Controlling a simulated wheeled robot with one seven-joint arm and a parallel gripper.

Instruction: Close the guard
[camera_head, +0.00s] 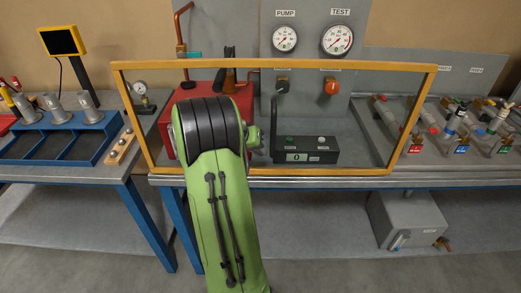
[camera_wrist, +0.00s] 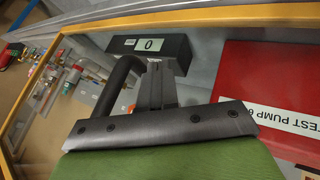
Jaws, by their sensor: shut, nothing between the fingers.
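The guard is a clear panel in a yellow frame (camera_head: 290,64). It stands upright along the front of the middle bench, its lower rail near the bench's front edge. I cannot tell whether it is fully shut. In the wrist view its yellow rail (camera_wrist: 230,16) crosses the top. A dark curved bar (camera_wrist: 120,82), perhaps the guard's handle, lies just left of my gripper (camera_wrist: 155,75). My gripper is shut and empty, its tips near the display box in the picture. I cannot tell whether it touches the bar. In the head view my green arm mostly hides the gripper.
Behind the panel are a red test pump box (camera_head: 180,118), a black display box (camera_head: 318,157) reading 0, and an orange knob (camera_head: 331,87). PUMP (camera_head: 285,39) and TEST (camera_head: 337,39) gauges are above. A blue tray (camera_head: 60,145) stands left; valves and fittings lie right.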

